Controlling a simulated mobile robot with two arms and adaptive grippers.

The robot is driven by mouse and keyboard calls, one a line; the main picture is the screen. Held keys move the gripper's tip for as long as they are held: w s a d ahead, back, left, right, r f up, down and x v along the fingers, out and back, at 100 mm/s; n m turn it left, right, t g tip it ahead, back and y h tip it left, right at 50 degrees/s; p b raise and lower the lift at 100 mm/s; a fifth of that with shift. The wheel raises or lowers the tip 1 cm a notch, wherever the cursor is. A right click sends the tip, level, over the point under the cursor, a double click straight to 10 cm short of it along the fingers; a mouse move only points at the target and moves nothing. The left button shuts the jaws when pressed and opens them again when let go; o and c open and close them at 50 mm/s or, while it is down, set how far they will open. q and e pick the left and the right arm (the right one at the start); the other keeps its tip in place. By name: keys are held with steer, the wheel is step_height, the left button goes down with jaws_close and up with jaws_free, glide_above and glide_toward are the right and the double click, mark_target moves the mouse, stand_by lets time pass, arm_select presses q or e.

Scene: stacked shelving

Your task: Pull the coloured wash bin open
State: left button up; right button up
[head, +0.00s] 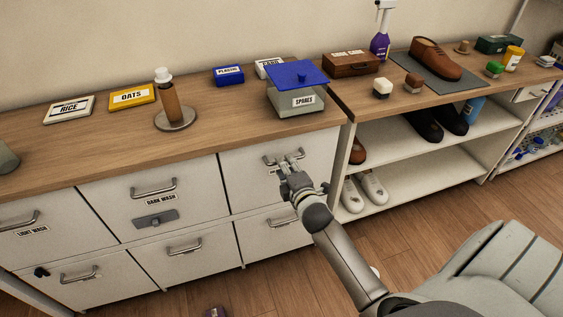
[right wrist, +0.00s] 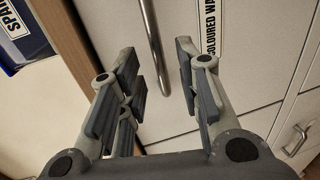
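The coloured wash bin (head: 240,192) is the white upper front at the right end of the low cabinet, and it looks closed. Its metal bar handle (head: 270,161) is partly hidden behind my right gripper (head: 291,163) in the head view. In the right wrist view the handle (right wrist: 149,55) runs between the lines of the two spread fingers, next to the label (right wrist: 215,25) reading "COLOURED WA". My right gripper (right wrist: 160,72) is open and empty, in front of the handle. I cannot tell whether it touches the handle. My left gripper is not in view.
The dark wash bin (head: 110,203) and light wash bin (head: 45,252) are to the left, closed. A spares box (head: 290,112) with a blue lid stands on the worktop above. An open shoe shelf (head: 400,150) is on the right. Wooden floor (head: 270,285) lies in front.

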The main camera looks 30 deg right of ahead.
steer(key=shift+x, duration=1.9)
jaws_close()
